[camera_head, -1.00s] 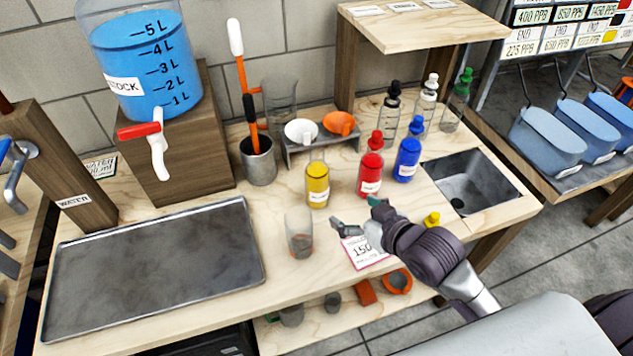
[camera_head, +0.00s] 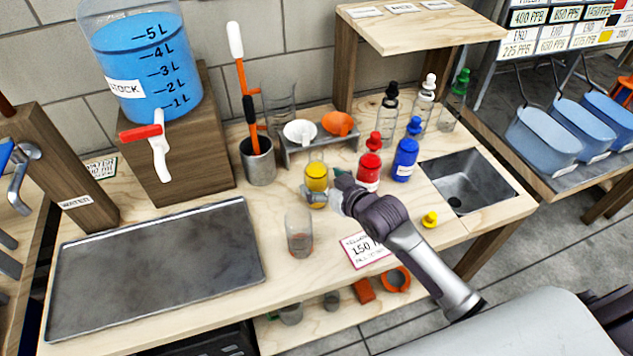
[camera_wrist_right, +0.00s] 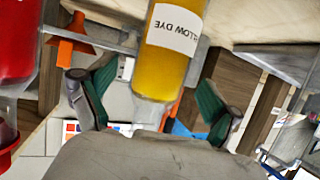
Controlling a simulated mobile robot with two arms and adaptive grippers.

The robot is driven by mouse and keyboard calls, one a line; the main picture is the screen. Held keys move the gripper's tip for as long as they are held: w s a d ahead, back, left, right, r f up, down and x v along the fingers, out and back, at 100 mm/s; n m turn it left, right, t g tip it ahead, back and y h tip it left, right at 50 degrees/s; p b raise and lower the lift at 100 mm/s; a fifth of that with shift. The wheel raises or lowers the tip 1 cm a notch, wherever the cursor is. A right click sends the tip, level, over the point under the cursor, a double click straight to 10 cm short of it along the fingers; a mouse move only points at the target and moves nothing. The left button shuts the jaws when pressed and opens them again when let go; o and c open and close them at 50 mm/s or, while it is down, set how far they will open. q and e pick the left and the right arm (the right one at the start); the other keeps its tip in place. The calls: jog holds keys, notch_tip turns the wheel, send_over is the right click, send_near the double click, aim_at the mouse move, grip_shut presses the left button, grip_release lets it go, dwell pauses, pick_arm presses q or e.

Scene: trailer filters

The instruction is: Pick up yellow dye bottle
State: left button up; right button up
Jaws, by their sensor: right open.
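The yellow dye bottle (camera_head: 316,172) stands upright and uncapped on the wooden bench, left of the red bottle. My right gripper (camera_head: 322,190) is at its near side, and its fingers hide part of the bottle's lower half. In the right wrist view the yellow bottle (camera_wrist_right: 172,50), with its dye label, lies between the two green-padded fingers of my right gripper (camera_wrist_right: 158,102). The fingers are apart, with gaps on both sides of the bottle. A yellow cap (camera_head: 430,219) lies on the bench at the right. My left gripper is not in view.
The red bottle (camera_head: 370,160) and blue bottle (camera_head: 405,158) stand close on the right. A clear beaker (camera_head: 299,232) stands in front. Behind are a small rack (camera_head: 318,146) and a metal cup (camera_head: 258,160). A metal tray (camera_head: 155,265) lies left; a sink (camera_head: 470,180) is right.

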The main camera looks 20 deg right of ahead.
jog(key=shift+x, duration=1.4)
jog(key=c, duration=1.4)
jog(key=shift+r, duration=0.1)
jog(key=shift+c, duration=0.8)
